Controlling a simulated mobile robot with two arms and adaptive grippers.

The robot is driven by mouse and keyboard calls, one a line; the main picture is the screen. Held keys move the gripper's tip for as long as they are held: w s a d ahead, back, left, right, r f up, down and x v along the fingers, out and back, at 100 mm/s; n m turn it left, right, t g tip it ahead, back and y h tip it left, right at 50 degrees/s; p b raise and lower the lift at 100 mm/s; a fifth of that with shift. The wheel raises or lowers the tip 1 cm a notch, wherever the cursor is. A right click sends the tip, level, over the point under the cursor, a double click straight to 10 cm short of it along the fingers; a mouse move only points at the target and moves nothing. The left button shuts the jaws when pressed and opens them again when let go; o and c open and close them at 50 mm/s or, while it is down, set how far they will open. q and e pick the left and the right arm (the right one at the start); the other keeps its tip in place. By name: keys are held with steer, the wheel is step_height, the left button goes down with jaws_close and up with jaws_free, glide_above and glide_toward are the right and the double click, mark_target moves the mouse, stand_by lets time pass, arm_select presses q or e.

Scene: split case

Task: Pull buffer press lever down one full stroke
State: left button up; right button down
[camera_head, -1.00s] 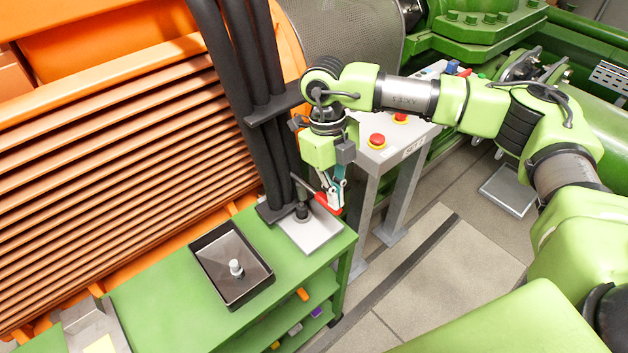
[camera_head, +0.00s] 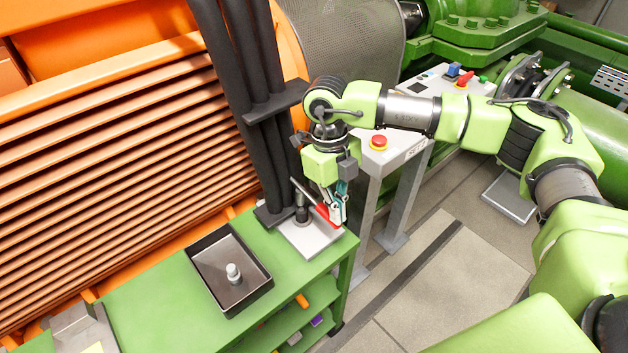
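The buffer press stands on a pale square base plate (camera_head: 318,240) at the right end of the green bench, with a dark post (camera_head: 301,206) on it. Its red lever handle (camera_head: 323,213) slants down to the right beside the post. My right gripper (camera_head: 338,214) points down at the handle's outer end, and its fingers overlap it. The fingers hide part of the handle, and I cannot tell whether they are closed on it. My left gripper is not in view.
A black tray (camera_head: 262,288) with a small pale cylinder (camera_head: 233,272) stands on the green bench (camera_head: 170,308). Thick black pipes (camera_head: 262,130) rise behind the press. A grey control stand (camera_head: 405,155) with a red button is close on the right.

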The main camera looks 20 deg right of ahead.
step_height(320, 180, up, 11)
steer(key=w+p, duration=0.1)
steer(key=p, duration=0.5)
steer(key=shift+w+a, duration=0.3)
steer(key=shift+w, duration=0.1)
steer(key=shift+r, duration=0.1)
stand_by(0.4)
step_height(320, 180, up, 7)
steer(key=p, duration=0.3)
steer(key=shift+w+a+p, duration=0.2)
steer(key=shift+w+p, duration=0.15)
steer(key=shift+w, duration=0.05)
stand_by(0.3)
